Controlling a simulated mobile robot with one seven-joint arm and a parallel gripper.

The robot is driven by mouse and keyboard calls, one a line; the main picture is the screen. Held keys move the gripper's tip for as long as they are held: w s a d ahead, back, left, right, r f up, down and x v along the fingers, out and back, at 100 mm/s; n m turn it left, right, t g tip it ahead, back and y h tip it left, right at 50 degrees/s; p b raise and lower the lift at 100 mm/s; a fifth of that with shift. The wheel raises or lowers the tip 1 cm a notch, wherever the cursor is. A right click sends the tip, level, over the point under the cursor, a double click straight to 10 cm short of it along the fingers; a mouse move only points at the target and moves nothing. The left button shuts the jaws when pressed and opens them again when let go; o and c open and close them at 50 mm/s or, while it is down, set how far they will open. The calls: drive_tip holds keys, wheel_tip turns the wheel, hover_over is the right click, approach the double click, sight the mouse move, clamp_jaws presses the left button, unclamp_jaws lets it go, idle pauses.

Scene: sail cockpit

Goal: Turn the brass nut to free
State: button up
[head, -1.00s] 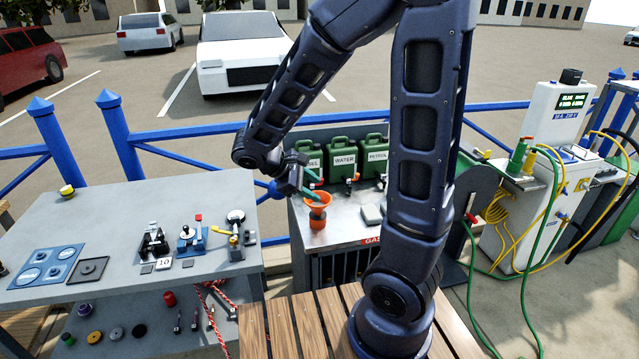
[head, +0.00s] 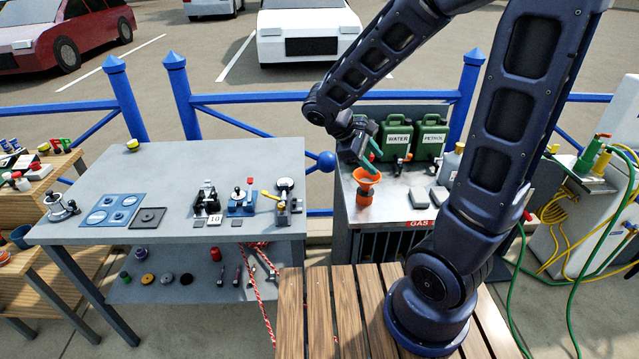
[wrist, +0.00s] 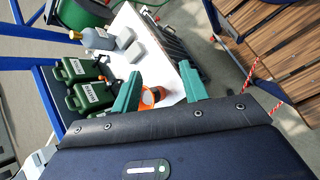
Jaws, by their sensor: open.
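I cannot make out a brass nut for certain in either view. Small fixtures stand along the right part of the grey table (head: 170,225): a black one (head: 207,199), a blue one with a red knob (head: 240,202) and a metal one with a yellow lever (head: 284,200). My gripper (head: 371,150) hangs in the air above the orange funnel (head: 366,182), to the right of these fixtures. In the wrist view my gripper (wrist: 160,88) shows two teal fingers apart with nothing held between them. The orange funnel (wrist: 152,97) lies beyond them.
Green cans (head: 398,138) stand on the metal-topped cabinet behind my gripper. A wooden slatted surface (head: 318,310) lies in front. A red-and-white rope (head: 258,285) hangs beside the grey table. A wooden bench with small items (head: 35,185) is at far left. Blue railing (head: 240,99) runs behind.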

drive_tip(key=w+a+f+n+t+h, duration=0.1)
drive_tip(key=w+a+f+n+h, duration=0.2)
drive_tip(key=a, duration=0.7)
drive_tip(key=n+t+h, duration=0.3)
drive_tip(key=n+t, duration=0.6)
drive_tip(key=n, duration=0.2)
approach(281, 205)
drive_tip(key=x, duration=1)
drive_tip(key=shift+f, duration=0.35)
drive_tip(key=c, duration=0.9)
